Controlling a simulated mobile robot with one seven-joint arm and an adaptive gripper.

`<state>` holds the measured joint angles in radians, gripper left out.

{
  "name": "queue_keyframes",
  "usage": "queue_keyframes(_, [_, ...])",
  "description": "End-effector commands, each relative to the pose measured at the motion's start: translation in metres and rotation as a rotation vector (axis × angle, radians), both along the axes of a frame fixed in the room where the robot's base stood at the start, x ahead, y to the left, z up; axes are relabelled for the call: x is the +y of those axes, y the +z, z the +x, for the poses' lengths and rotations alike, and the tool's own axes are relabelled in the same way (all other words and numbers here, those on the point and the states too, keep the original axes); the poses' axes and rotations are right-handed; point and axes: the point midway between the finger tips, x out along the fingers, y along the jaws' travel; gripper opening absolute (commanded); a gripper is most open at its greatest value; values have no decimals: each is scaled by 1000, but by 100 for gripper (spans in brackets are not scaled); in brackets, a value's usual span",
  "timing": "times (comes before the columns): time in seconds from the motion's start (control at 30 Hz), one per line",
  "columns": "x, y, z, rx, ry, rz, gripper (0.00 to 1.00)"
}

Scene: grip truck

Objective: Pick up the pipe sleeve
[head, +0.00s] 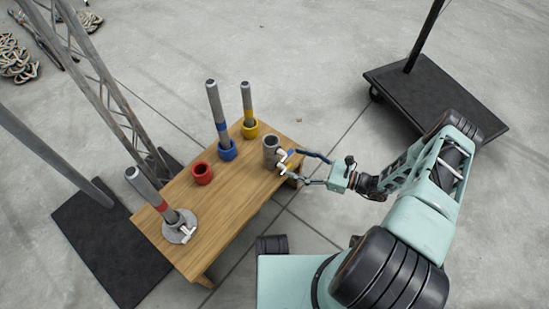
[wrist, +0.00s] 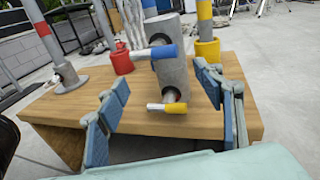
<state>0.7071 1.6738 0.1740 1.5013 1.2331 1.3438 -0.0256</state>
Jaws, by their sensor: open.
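The pipe sleeve (head: 269,155) is a grey upright cylinder with an open top, standing near the right edge of the wooden table. In the wrist view the sleeve (wrist: 178,70) shows two side handles, a blue one (wrist: 156,52) above and a yellow one (wrist: 166,107) below, both pointing left. My gripper (head: 290,163) is open at the table's right edge, its fingers pointing at the sleeve. In the wrist view my gripper (wrist: 162,85) has one blue finger on each side of the sleeve, nearer the camera. Whether a finger touches it, I cannot tell.
The wooden table (head: 222,226) also bears a red cup (head: 202,173), a blue cup (head: 227,151) and a yellow cup (head: 250,130), the last two holding poles. A red-banded pole (head: 150,190) leans in a grey round base (head: 180,229). Bare tabletop lies left of the sleeve.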

Motion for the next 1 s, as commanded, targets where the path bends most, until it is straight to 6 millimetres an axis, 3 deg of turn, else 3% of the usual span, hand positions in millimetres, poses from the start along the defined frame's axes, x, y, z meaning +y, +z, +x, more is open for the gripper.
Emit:
queue_keyframes(0.03, [0,-10,2,11,-37,32,62])
queue_keyframes(0.27, [7,-13,10,24,-83,73,62])
queue_keyframes(1.0, [94,-19,51,24,-78,69,62])
